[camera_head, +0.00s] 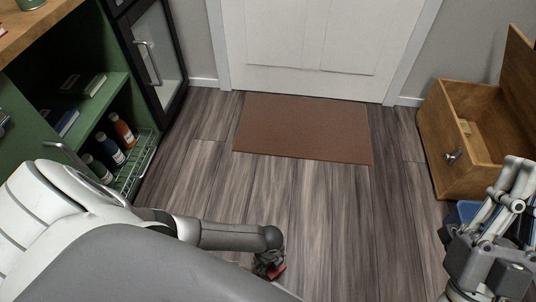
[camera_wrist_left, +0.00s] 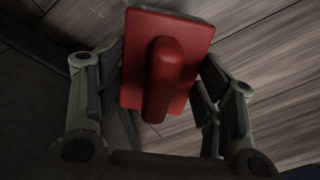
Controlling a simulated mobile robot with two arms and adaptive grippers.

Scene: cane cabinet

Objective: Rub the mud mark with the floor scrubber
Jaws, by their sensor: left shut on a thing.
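The floor scrubber (camera_wrist_left: 165,65) is a red block with a rounded handle, filling the upper middle of the left wrist view. My left gripper (camera_wrist_left: 160,85) is shut on it, with a finger on each side. In the head view, my left gripper (camera_head: 266,262) is low over the wooden floor, and only a small red part of the scrubber (camera_head: 278,270) shows. I cannot tell whether the scrubber touches the floor. My right gripper (camera_head: 518,170) is at the right edge, away from the scrubber; its finger opening is unclear. I see no mud mark in either view.
A brown doormat (camera_head: 303,127) lies before the white door (camera_head: 310,40). A green cabinet (camera_head: 92,104) with bottles on a pulled-out wire rack (camera_head: 140,165) stands left. An open wooden box (camera_head: 430,125) and a partly hidden blue thing (camera_head: 462,211) are right. The middle floor is clear.

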